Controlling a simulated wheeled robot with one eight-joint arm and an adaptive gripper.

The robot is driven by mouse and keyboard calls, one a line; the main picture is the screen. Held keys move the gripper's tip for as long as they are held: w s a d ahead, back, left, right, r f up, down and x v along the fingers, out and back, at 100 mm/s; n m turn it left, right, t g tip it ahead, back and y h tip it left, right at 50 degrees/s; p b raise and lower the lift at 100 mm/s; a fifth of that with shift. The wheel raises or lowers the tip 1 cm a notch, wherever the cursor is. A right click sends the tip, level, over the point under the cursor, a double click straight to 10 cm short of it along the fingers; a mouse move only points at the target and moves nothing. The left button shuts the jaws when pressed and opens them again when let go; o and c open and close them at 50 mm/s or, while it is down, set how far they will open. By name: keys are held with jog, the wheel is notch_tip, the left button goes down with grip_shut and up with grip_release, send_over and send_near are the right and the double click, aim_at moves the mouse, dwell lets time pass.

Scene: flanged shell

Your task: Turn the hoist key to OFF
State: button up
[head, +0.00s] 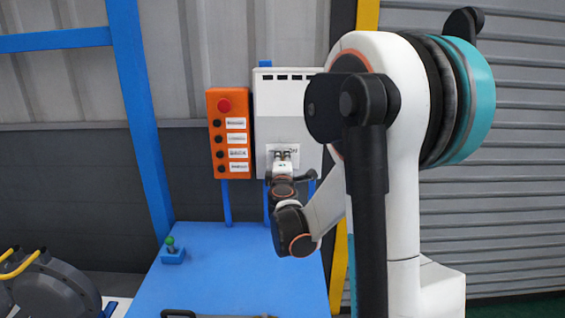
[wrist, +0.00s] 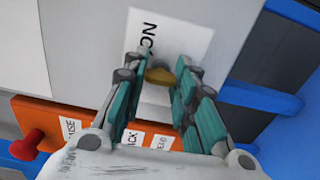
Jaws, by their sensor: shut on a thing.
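The hoist key is a small brass-yellow piece (wrist: 161,75), seen in the wrist view in front of a white label plate (wrist: 190,35) on a grey-white box. My gripper's fingers (wrist: 160,82) are closed in on the key from both sides. Dark letters stand at the label's edge, turned and partly cut off, so I cannot tell which position the key points to. In the head view my gripper (head: 284,156) is at the label on the white box (head: 283,105), and the key is hidden behind it.
An orange button box (head: 230,133) with a red knob hangs just left of the white box; it also shows in the wrist view (wrist: 60,118). A blue table (head: 230,265) stands below, with a small green-topped blue block (head: 172,252). A blue post (head: 138,110) rises at left.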

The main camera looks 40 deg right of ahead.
jog(key=n, duration=0.4)
jog(key=shift+n, duration=0.3)
jog(key=shift+f+n, duration=0.1)
jog(key=shift+n, duration=1.8)
jog(key=o, duration=1.1)
jog(key=v, duration=1.2)
